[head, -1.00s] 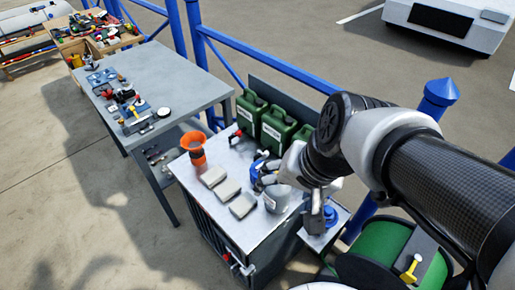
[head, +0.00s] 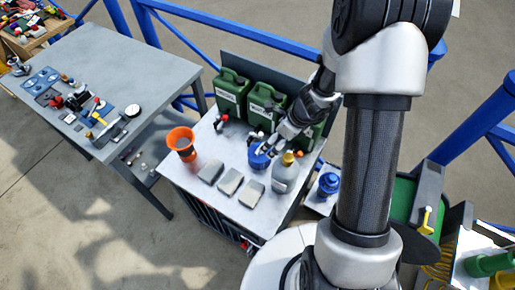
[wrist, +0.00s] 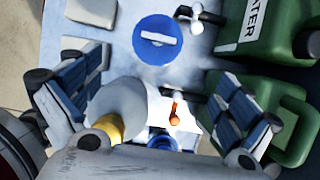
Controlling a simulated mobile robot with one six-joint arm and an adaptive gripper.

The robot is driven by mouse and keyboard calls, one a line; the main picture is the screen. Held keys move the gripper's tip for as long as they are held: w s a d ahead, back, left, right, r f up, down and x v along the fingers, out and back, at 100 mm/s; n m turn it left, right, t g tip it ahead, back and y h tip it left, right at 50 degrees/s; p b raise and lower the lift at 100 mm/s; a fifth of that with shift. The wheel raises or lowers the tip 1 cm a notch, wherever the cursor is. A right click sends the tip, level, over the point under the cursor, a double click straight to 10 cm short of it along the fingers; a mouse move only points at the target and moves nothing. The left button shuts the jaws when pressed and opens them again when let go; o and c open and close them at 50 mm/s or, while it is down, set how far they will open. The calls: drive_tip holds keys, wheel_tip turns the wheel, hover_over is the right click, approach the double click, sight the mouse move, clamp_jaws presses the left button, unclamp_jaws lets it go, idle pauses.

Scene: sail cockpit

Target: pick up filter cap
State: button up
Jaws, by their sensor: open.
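A round blue cap with a white bar across its top (wrist: 158,40), which looks like the filter cap, sits on the metal worktop. In the head view the blue cap (head: 257,157) is partly hidden by my gripper (head: 272,145). In the wrist view my gripper (wrist: 155,98) is open, with a blue-padded finger on each side and nothing held. The cap lies beyond the fingertips, toward the top of that view. I cannot tell the height between them.
A grey bottle with a yellow cap (head: 284,174) stands close to my gripper. Green canisters (head: 266,107) line the back. An orange funnel (head: 182,142) and several pale blocks (head: 229,181) are to the left. Another blue item (head: 328,184) stands at the right.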

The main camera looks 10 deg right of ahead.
sight(260, 154)
drive_tip(key=b+x, duration=0.4)
drive_tip(key=x, duration=0.7)
drive_tip(key=shift+b, duration=0.35)
drive_tip(key=x, duration=0.1)
drive_tip(key=b+x, duration=0.1)
drive_tip(key=x, duration=0.1)
drive_tip(key=b+x, duration=0.1)
drive_tip(key=shift+s+f, duration=0.3)
drive_tip(key=shift+s, duration=0.05)
drive_tip(key=shift+w+a+f+b, duration=0.2)
drive_tip(key=shift+f+b, duration=0.2)
drive_tip(key=shift+r, duration=0.1)
drive_tip(key=shift+c, duration=0.2)
drive_tip(key=c, duration=1.2)
